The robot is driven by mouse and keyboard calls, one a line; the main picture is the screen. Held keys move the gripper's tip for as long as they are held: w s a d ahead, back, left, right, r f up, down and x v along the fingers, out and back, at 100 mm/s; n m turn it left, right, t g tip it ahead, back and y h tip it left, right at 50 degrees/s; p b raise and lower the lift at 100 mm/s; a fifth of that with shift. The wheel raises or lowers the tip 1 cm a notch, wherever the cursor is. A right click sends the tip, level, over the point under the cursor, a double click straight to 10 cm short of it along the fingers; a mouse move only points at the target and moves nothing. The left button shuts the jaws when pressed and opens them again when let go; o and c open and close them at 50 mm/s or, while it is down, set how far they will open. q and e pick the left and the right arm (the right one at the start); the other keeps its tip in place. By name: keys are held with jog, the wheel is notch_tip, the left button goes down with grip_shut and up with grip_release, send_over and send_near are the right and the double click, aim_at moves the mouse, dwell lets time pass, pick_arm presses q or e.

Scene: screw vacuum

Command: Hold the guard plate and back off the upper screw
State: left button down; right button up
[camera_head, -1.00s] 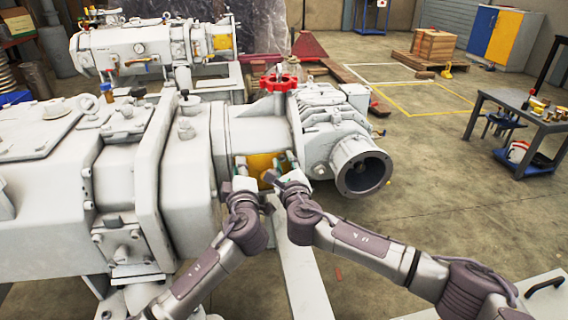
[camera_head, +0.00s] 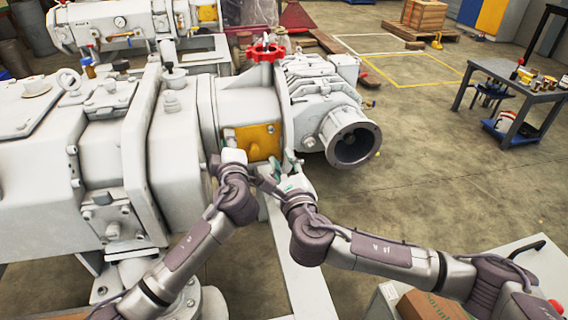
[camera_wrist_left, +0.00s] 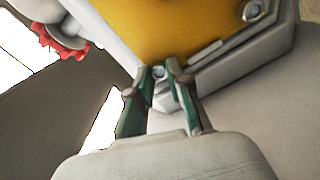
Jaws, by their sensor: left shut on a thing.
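The yellow guard plate (camera_head: 262,142) sits on the side of the grey pump housing; it also fills the top of the left wrist view (camera_wrist_left: 185,25). My left gripper (camera_head: 217,162) is at the plate's lower left. In the left wrist view its green fingers (camera_wrist_left: 160,70) are shut on a small metal screw-like piece at the plate's edge. A bolt head (camera_wrist_left: 253,10) and a slot or bar (camera_wrist_left: 207,52) show on the plate. My right gripper (camera_head: 283,162) is just off the plate's lower right corner, its fingers apart and seemingly empty. Which screw is the upper one is unclear.
A red handwheel (camera_head: 265,53) stands above the plate, and a round flanged port (camera_head: 353,145) sticks out to the right. A cart with a cardboard box (camera_head: 432,306) is at the bottom right. A grey table (camera_head: 530,85) stands further off.

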pick_arm(q)
jog(key=shift+f, duration=0.1)
pick_arm(e)
jog(key=shift+s, duration=0.3)
pick_arm(q)
jog(key=c, duration=1)
grip_release()
